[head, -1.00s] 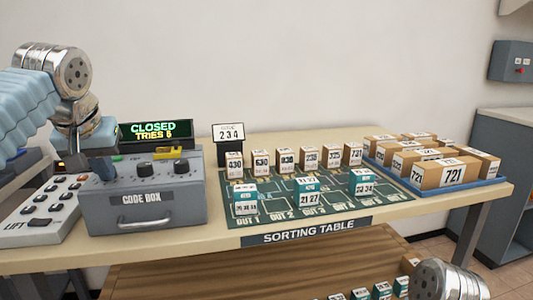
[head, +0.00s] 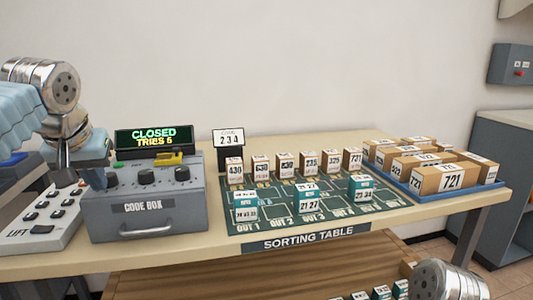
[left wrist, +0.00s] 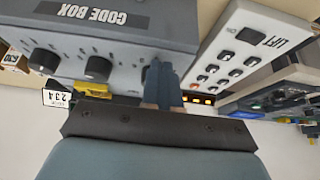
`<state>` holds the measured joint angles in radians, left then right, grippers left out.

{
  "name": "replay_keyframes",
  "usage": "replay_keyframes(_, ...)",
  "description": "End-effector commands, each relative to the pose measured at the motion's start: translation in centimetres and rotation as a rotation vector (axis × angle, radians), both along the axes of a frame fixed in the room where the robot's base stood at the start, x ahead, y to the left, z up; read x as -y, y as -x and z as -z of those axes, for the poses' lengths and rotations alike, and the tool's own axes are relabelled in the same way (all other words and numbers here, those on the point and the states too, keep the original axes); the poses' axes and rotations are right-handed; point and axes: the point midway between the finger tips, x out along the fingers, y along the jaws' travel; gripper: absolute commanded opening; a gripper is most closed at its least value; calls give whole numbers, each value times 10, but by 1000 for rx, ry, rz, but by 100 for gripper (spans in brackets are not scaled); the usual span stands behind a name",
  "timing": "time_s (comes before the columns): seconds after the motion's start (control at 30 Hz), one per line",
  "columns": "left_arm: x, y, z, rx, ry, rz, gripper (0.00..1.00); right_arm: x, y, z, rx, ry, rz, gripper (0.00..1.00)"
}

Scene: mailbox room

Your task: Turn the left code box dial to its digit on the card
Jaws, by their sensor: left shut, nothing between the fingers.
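The grey code box (head: 147,207) stands on the table with three black dials on its sloped top. The left dial (head: 112,180) shows just right of my left gripper (head: 97,180) in the head view. My left gripper is shut and empty, fingers pointing down beside that dial; I cannot tell if they touch it. In the left wrist view the fingers (left wrist: 163,85) largely cover the left dial, and the middle dial (left wrist: 97,68) is clear. The card (head: 229,137) reads 2 3 4. The dial's setting is too small to read. My right gripper is out of view.
The display (head: 154,138) behind the box reads CLOSED, TRIES 6. A yellow piece (head: 168,158) sits at the box's back edge. The LIFT button panel (head: 42,218) is close on the left. Small numbered boxes stand on the green mat (head: 300,225) at right.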

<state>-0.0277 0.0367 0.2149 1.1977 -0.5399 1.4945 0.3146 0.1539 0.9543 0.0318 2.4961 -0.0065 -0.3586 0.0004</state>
Motion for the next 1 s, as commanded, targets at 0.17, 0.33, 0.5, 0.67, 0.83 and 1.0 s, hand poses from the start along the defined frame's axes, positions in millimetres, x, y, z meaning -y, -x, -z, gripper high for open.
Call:
replay_keyframes(0.17,1,2,-8,2,0,1,0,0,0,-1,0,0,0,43)
replay_keyframes(0.33,1,2,-31,2,1,0,0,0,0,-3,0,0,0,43)
replay_keyframes(0.5,1,1,-52,3,-1,2,0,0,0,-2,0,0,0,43)
replay_keyframes(0.67,1,2,-60,0,0,0,0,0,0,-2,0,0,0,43)
replay_keyframes(0.83,0,3,-60,-1,0,0,0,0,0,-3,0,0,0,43)
replay_keyframes(1.0,0,3,-60,0,0,0,0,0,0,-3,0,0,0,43)
